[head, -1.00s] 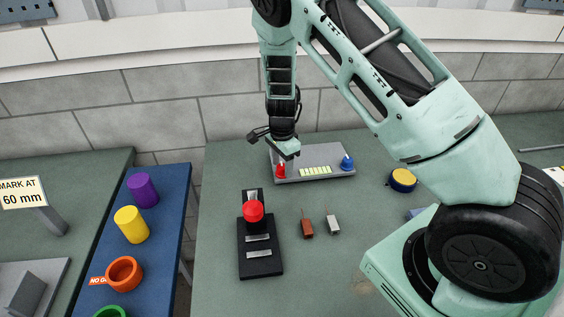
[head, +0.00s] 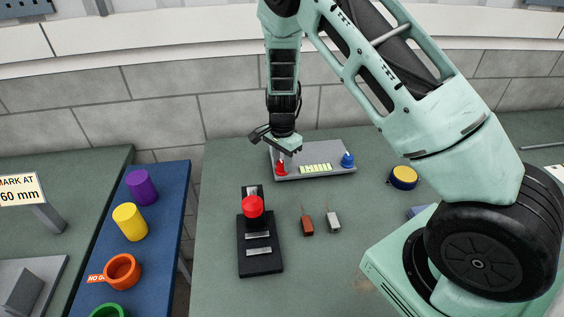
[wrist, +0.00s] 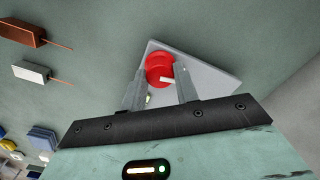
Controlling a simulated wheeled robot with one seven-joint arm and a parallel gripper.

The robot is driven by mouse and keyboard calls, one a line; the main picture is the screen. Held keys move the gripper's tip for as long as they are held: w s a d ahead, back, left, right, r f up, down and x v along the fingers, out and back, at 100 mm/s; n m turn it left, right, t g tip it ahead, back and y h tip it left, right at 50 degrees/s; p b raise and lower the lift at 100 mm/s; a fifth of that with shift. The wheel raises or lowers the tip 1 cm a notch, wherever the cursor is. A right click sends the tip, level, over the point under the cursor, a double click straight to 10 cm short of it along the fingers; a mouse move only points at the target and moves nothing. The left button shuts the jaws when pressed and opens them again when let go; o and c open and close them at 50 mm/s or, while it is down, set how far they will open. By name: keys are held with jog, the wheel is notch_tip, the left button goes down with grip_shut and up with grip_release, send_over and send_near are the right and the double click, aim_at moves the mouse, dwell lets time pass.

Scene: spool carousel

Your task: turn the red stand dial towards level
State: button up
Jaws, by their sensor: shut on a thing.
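The red stand dial (head: 281,170) is on the left end of a grey stand (head: 318,177) at the back of the green table. My gripper (head: 282,152) reaches straight down over it and hides part of it. In the wrist view the red dial (wrist: 157,66) has a pale pointer mark and sits between the two fingers of my gripper (wrist: 160,76), which are shut on it. A level display (head: 316,169) with several lit yellow-green bars is in the middle of the stand. How far it is from level is too small to tell.
A blue dial (head: 347,160) is on the stand's right end. A black fixture with a red knob (head: 253,206), brown (head: 307,226) and white (head: 333,222) small blocks, and a yellow-topped round button (head: 404,177) stand on the table. Coloured spools line a blue bench at left.

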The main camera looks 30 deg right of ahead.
aim_at(282, 163)
jog(key=n+b, duration=0.1)
jog(key=n, duration=0.3)
jog(key=shift+f+b, duration=0.1)
jog(key=shift+b, duration=0.3)
jog(key=shift+n+b, duration=0.55)
jog(key=shift+n, duration=1.25)
jog(key=o, duration=1)
notch_tip(282, 163, up, 18)
jog(key=b, duration=0.3)
jog(key=shift+f, duration=0.15)
jog(key=shift+s+f, duration=0.1)
